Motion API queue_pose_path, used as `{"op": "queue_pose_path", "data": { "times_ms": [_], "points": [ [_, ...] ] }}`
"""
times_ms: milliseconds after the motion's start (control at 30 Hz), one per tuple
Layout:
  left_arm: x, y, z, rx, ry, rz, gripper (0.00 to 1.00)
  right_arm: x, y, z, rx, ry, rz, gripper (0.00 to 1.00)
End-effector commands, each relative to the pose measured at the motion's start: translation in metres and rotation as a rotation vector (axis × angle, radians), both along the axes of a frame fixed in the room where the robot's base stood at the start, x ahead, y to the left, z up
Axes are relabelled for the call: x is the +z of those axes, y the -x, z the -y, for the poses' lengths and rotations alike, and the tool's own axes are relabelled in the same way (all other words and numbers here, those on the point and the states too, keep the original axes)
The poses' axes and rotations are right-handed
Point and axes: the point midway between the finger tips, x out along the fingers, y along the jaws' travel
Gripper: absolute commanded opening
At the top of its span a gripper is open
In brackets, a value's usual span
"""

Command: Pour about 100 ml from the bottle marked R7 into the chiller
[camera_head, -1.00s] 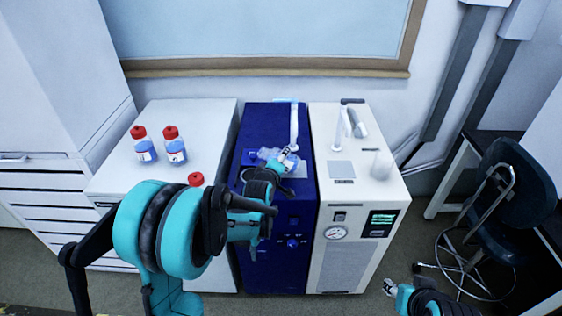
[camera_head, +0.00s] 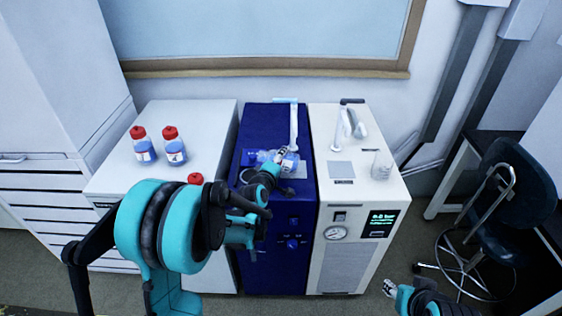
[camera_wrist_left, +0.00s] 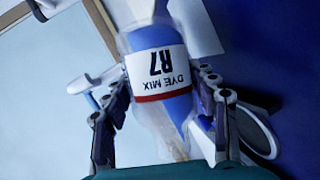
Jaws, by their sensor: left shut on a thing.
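My left gripper (camera_head: 274,161) is shut on the clear bottle marked R7 (camera_wrist_left: 160,72), over the top of the dark blue unit (camera_head: 262,125). In the left wrist view its DYE MIX label is upside down and blue liquid lies slantwise inside. The bottle (camera_head: 291,163) looks tilted in the head view; its mouth and any stream cannot be made out. A white unit (camera_head: 330,270) with a gauge and a lit display stands right of the blue one. I cannot tell which unit is the chiller. My right gripper (camera_head: 390,287) is low at the right, its jaw state unclear.
Two red-capped bottles (camera_head: 143,145) (camera_head: 174,147) with blue liquid stand on the white cabinet (camera_head: 190,118). A red cap (camera_head: 195,179) shows partly behind my left arm. A clear vessel (camera_head: 381,164) stands on the white unit. A dark chair (camera_head: 515,185) is at the right.

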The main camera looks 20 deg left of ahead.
Motion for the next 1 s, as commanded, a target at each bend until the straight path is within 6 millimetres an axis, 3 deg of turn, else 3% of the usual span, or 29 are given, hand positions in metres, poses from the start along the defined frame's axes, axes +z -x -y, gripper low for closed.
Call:
{"op": "queue_pose_path", "data": {
  "times_ms": [633, 1000],
  "points": [
    [-0.0013, 0.0006, -0.002, 0.0, 0.147, 0.042, 0.12, 0.0001, 0.0, 0.0, 0.0, 0.0, 0.0, 0.4],
    [-0.0012, 0.0006, -0.0015, -0.001, 0.149, 0.043, 0.12, 0.0001, 0.0001, 0.0, 0.0, 0.0, 0.0, 0.4]
  ]
}}
